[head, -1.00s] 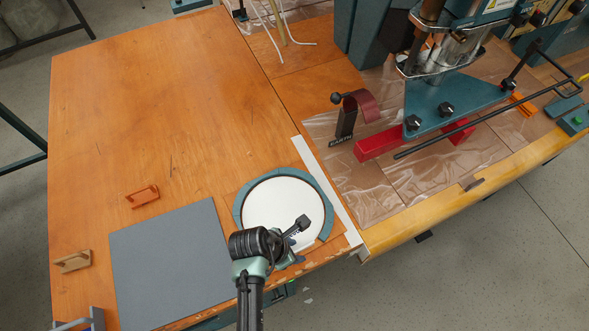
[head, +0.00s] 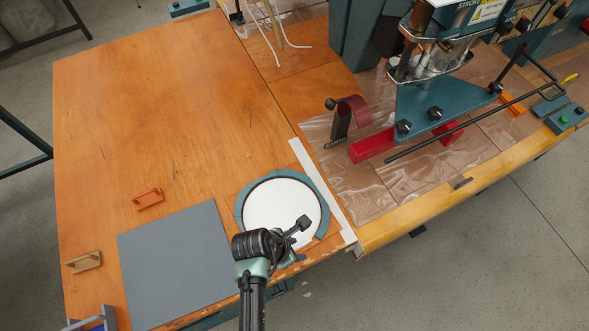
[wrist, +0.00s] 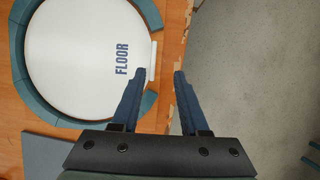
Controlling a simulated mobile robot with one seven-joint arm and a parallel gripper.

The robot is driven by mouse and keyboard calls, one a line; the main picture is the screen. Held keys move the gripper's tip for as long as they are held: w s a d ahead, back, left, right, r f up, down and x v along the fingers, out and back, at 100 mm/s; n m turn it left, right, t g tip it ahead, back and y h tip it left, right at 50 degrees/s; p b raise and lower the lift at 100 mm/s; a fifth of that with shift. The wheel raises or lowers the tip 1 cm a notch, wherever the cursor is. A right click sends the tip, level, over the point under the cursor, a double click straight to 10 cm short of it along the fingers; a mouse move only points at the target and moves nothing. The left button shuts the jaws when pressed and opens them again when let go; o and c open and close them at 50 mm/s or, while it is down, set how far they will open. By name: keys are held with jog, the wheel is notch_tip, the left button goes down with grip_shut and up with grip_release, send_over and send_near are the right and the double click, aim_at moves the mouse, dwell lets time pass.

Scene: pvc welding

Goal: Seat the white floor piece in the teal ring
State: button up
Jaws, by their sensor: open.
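The teal ring (head: 241,205) lies on the wooden table near its front edge, and it also shows in the wrist view (wrist: 17,60). The white floor piece (head: 275,205) lies inside the ring. In the wrist view its round face (wrist: 80,50) bears the word FLOOR, and a small white tab sticks out on its right side through an opening in the ring. I cannot tell whether it lies fully flat. My gripper (wrist: 165,73) is open and empty, over the table's edge. Its left fingertip is close to the tab; contact is unclear. In the head view my wrist hides the ring's lower part.
A grey square sheet (head: 175,262) lies left of the ring. An orange holder (head: 148,199) and a tan holder (head: 84,262) stand farther left. A white strip (head: 322,190) runs right of the ring. A teal press (head: 430,105) with red bars stands beyond. The table's upper left is clear.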

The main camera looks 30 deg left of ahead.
jog(key=s+d+r+p, duration=0.3)
jog(key=s+d+p, duration=0.1)
jog(key=d+p, duration=0.2)
jog(key=shift+s+d+p, duration=0.15)
jog(key=shift+d+p, duration=0.15)
jog(key=shift+p, duration=0.1)
dwell(0.5)
